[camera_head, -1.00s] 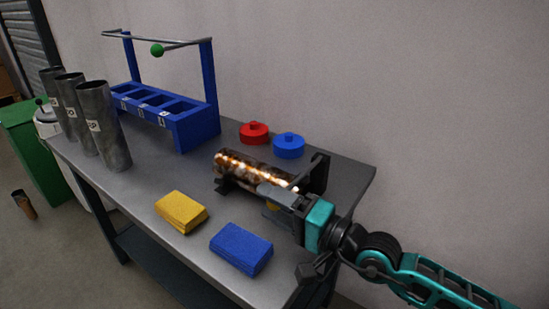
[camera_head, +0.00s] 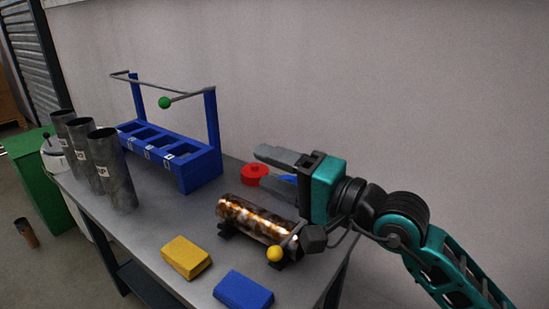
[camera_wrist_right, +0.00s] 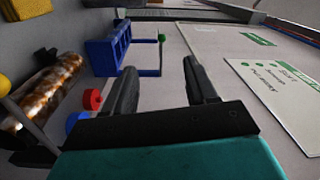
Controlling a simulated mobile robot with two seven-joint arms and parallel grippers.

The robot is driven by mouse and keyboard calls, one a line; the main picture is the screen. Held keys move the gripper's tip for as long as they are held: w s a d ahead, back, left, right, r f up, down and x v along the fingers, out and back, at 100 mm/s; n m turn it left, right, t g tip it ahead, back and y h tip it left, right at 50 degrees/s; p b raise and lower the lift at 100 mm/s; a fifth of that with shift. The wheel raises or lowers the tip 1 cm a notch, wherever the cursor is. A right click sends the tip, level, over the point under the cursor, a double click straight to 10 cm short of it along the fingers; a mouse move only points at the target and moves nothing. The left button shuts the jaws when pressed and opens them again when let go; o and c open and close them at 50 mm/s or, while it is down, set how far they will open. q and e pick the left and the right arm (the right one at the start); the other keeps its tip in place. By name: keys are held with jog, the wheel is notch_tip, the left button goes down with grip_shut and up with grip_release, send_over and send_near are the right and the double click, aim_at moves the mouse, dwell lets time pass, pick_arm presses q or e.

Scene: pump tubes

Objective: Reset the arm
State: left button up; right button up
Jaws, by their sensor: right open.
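My right gripper (camera_head: 279,171) is open and empty, raised above the right part of the table, with its fingers pointing left. In the right wrist view its two fingers (camera_wrist_right: 163,88) are spread apart with nothing between them. The rusty tube (camera_head: 252,218) lies on a dark stand below and in front of the gripper, apart from it. It also shows at the left of the right wrist view (camera_wrist_right: 45,95). A yellow ball (camera_head: 275,254) is at the stand's near right end. My left gripper is in neither view.
Red (camera_head: 254,173) and blue caps lie behind the gripper, the blue one partly hidden. Yellow (camera_head: 186,257) and blue sponges (camera_head: 243,290) lie at the front edge.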

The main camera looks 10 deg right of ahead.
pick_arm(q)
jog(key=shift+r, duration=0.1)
pick_arm(e)
jog(key=shift+r, duration=0.35)
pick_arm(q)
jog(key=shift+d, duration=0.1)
pick_arm(e)
jog(key=s+d+f+n+t+h+p, duration=0.2)
jog(key=d+f+n+h+p, duration=0.25)
jog(key=n, duration=0.85)
jog(key=s+d+f+n+t+h+p, duration=0.25)
jog(key=f+n+p, duration=0.35)
jog(key=n, duration=0.8)
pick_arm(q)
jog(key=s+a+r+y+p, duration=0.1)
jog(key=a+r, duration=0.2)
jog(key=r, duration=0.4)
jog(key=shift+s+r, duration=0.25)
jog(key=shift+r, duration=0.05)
pick_arm(e)
jog(key=s+f+m+g+h, duration=0.1)
jog(key=s+f+m+g, duration=0.2)
jog(key=s+f+m, duration=0.2)
jog(key=s+f+m+g+h, duration=0.2)
jog(key=s+f+m+g, duration=0.2)
jog(key=f+m, duration=0.6)
jog(key=shift+s+d+f+m, duration=0.3)
jog(key=shift+s+m, duration=0.8)
jog(key=shift+s, duration=0.05)
